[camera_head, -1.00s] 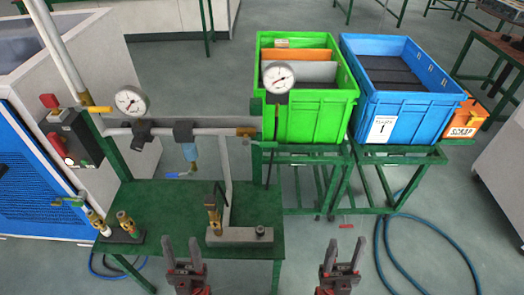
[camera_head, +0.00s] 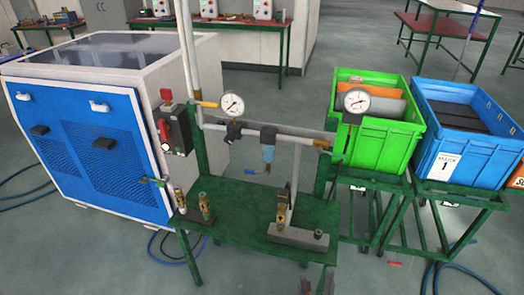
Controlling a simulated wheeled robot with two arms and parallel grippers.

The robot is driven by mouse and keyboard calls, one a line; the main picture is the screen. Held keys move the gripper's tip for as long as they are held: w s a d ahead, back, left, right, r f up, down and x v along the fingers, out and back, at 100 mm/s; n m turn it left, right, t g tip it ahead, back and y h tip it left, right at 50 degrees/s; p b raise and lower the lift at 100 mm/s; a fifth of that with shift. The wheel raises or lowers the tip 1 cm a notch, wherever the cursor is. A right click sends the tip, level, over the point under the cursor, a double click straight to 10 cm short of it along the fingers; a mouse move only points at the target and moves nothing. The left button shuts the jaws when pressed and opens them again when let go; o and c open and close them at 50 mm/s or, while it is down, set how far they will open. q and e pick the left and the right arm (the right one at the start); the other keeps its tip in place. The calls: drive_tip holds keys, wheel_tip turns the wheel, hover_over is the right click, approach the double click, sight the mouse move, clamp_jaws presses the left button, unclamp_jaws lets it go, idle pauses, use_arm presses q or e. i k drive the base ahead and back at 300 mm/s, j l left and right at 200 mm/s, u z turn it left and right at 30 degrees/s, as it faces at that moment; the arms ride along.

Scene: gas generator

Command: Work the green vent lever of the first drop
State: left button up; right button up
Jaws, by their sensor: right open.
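A small green lever (camera_head: 152,181) sticks out level at the lower left of the pipe stand, in front of the blue machine's right edge. Two brass fittings stand near it on the left of the green bench (camera_head: 238,225). I cannot tell which drop the lever belongs to. My right gripper (camera_head: 317,281) is at the bottom edge, fingers apart and empty, well to the right of the lever and touching nothing. My left gripper is out of view.
The stand carries a yellow lever (camera_head: 206,104), two gauges (camera_head: 231,105) and a filter (camera_head: 268,145). A blue-fronted machine (camera_head: 85,140) stands left. A green crate (camera_head: 380,147) and a blue crate (camera_head: 462,158) stand right. Open floor shows in front of the bench at left.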

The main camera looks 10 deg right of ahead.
sight(320, 151)
drive_tip(key=i+l+u, duration=0.1)
drive_tip(key=l+u, duration=1.45)
